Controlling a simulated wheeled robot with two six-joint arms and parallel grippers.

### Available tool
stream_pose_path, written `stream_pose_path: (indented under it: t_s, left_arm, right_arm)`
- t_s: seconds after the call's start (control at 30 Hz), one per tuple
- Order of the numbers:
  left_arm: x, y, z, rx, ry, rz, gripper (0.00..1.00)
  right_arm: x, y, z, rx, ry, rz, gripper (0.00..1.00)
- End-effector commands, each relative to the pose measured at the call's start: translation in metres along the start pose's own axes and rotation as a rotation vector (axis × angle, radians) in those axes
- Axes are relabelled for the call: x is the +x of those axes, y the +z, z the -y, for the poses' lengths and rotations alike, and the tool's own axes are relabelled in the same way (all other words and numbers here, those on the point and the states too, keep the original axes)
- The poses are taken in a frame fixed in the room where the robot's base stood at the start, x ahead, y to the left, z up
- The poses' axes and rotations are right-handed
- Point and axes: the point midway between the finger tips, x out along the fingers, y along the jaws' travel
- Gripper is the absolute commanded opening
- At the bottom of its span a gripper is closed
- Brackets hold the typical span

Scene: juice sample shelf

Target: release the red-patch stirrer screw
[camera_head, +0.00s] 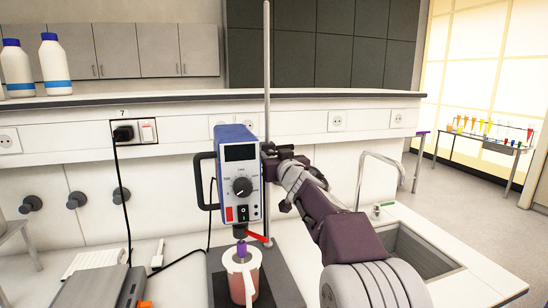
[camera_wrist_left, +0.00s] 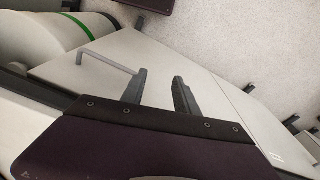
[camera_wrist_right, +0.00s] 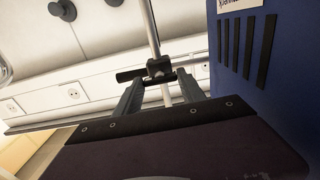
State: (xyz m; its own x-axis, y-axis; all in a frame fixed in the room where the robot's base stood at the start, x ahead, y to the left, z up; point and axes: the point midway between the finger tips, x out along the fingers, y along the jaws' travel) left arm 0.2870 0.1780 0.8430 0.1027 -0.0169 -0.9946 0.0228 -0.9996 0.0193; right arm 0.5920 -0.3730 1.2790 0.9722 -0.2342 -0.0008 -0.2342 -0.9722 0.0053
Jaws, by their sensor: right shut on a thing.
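The stirrer (camera_head: 240,175) is a blue box with a dial and a red patch (camera_head: 229,214), mounted beside an upright metal rod (camera_head: 267,60). Its dark clamp with the screw (camera_wrist_right: 158,68) sits on the rod in the right wrist view. My right gripper (camera_head: 280,152) reaches behind the stirrer's right side. In the right wrist view its fingers (camera_wrist_right: 160,82) stand on both sides of the dark screw part and are shut on it. The exact contact is partly hidden. My left gripper (camera_wrist_left: 161,78) is open and empty, and is outside the head view.
A cup (camera_head: 241,278) with reddish content stands under the stirrer on a dark base plate (camera_head: 283,285). A sink (camera_head: 425,250) with a tap lies at the right. A grey device (camera_head: 95,288) and cables are at the left. White bottles (camera_head: 54,65) stand on the shelf above.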

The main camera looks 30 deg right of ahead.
Motion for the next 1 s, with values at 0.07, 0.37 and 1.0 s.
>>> stream_pose_path:
  t_s: [0.07, 0.37, 1.0]
  left_arm:
    - [-0.0003, 0.0, 0.0, 0.0, 0.0, 0.0, 0.36]
    - [-0.002, -0.0002, 0.0, 0.0, 0.0, 0.0, 0.36]
    - [-0.0016, -0.0002, 0.0, 0.0, 0.0, 0.0, 0.36]
  right_arm:
    - [-0.0002, -0.0004, -0.0001, -0.012, 0.0, 0.0, 0.07]
    - [-0.0003, -0.0008, -0.0001, -0.171, 0.0, -0.001, 0.07]
    - [-0.0002, -0.0001, 0.0003, -0.774, -0.001, -0.001, 0.07]
